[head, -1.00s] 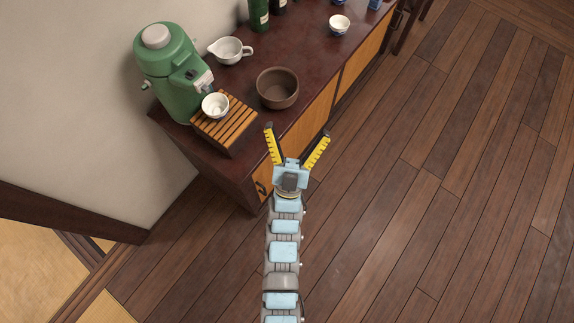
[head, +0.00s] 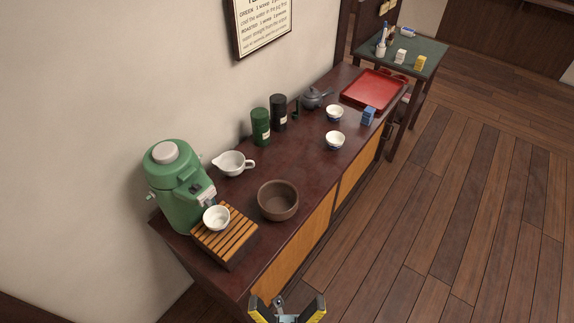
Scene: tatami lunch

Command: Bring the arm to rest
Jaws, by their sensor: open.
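My gripper (head: 287,308) shows at the bottom edge of the head view, with its two yellow-and-black fingers spread apart. It is open and nothing shows between the fingers. It appears in front of the near end of the dark red-brown cabinet (head: 237,183), apart from the things on top. The rest of my arm is out of the picture below.
On the cabinet stand a green dispenser (head: 178,190), a white cup (head: 216,217) on a slatted wooden stand (head: 233,245), a brown bowl (head: 278,201), a pitcher (head: 232,164), canisters (head: 260,127), a teapot (head: 313,97) and a red tray (head: 372,90). Open wooden floor (head: 450,230) lies right.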

